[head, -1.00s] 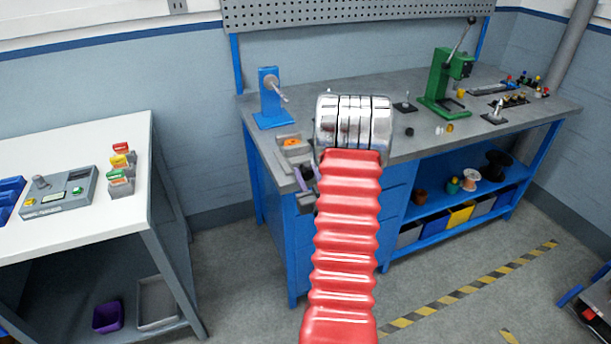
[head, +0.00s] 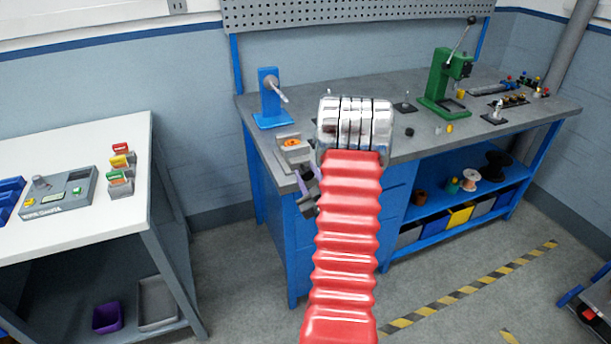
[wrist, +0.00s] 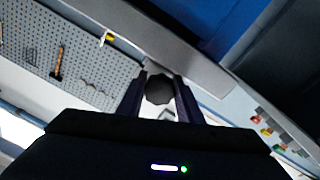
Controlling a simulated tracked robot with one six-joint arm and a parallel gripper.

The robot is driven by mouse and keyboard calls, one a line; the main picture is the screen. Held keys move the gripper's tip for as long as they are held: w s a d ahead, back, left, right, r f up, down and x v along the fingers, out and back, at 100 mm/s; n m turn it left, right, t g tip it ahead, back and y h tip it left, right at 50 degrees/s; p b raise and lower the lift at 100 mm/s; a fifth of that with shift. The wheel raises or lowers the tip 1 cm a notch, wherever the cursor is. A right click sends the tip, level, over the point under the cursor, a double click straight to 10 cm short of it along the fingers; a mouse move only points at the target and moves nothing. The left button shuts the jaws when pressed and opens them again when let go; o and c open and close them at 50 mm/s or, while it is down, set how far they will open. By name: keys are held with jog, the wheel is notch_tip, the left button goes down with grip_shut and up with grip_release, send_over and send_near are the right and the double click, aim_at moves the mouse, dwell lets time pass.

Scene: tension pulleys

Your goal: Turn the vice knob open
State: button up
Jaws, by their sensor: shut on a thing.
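The vice (head: 291,145) is a grey block at the left front edge of the workbench, with an orange piece in it. Its dark, round, lobed knob (wrist: 159,91) shows in the wrist view between the two dark fingers of my gripper (wrist: 160,84). The gripper is shut on the knob, one finger on each side. In the head view my gripper (head: 306,184) is at the bench's front edge, just below the vice, partly hidden by my red and chrome arm. The knob cannot be made out there.
A blue stand (head: 270,98) stands behind the vice, and a green press (head: 441,88) stands farther right on the workbench (head: 360,88). A white table (head: 75,205) with a grey device is at the left. Floor is clear between the tables.

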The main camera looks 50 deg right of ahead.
jog(key=o, duration=0.8)
jog(key=shift+w+a+r, duration=0.1)
jog(key=shift+w+a, duration=0.1)
jog(key=shift+w, duration=0.05)
jog(key=shift+c, duration=0.2)
jog(key=shift+o, duration=1.4)
jog(key=shift+s+d, duration=0.1)
jog(key=v, duration=1.3)
jog(key=shift+s, duration=0.35)
